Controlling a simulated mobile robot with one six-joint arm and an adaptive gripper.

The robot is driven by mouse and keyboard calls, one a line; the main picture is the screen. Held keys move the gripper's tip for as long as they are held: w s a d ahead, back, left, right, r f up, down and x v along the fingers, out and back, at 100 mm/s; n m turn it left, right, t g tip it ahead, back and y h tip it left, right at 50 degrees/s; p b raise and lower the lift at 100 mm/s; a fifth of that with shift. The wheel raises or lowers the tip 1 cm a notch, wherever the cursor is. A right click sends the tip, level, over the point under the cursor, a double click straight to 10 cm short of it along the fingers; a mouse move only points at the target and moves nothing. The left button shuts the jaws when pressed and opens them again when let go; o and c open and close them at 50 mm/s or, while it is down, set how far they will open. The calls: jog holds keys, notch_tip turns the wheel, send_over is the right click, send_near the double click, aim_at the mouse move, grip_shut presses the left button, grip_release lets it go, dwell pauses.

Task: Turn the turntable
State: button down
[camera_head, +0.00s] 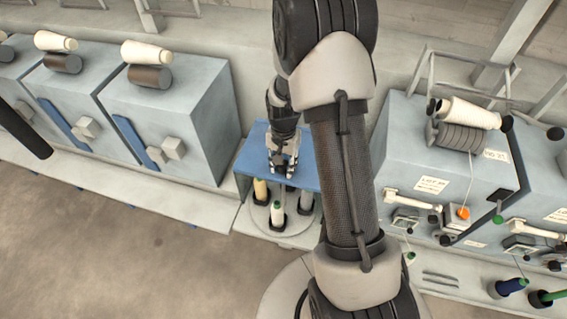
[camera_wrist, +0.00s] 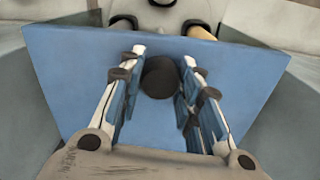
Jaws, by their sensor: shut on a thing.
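The turntable (camera_head: 296,229) is a pale grey disc low between the machines, with upright bobbins standing on it. A yellowish bobbin (camera_head: 261,190) and a white one with a green tip (camera_head: 277,214) show at its front. A blue plate (camera_head: 248,163) covers its rear part; it also fills much of the wrist view (camera_wrist: 65,85). A dark round knob (camera_wrist: 160,77) stands over the plate. My gripper (camera_head: 282,169) points down at the plate. In the wrist view its two fingers (camera_wrist: 163,62) are on either side of the knob, shut on it.
Grey machines with cream spools stand at the left (camera_head: 165,110). More machines stand at the right (camera_head: 440,150), with a dark grey roll (camera_head: 458,136) and an orange button (camera_head: 463,213). My arm hides part of the middle. The floor (camera_head: 110,250) at front left is clear.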

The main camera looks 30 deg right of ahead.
jog(key=shift+m, duration=2.4)
jog(key=shift+m+p, duration=0.45)
jog(key=shift+m, duration=6.15)
jog(key=shift+m+p, duration=0.3)
jog(key=shift+m, duration=0.2)
jog(key=c, duration=1.1)
grip_release()
jog(key=shift+w, duration=0.1)
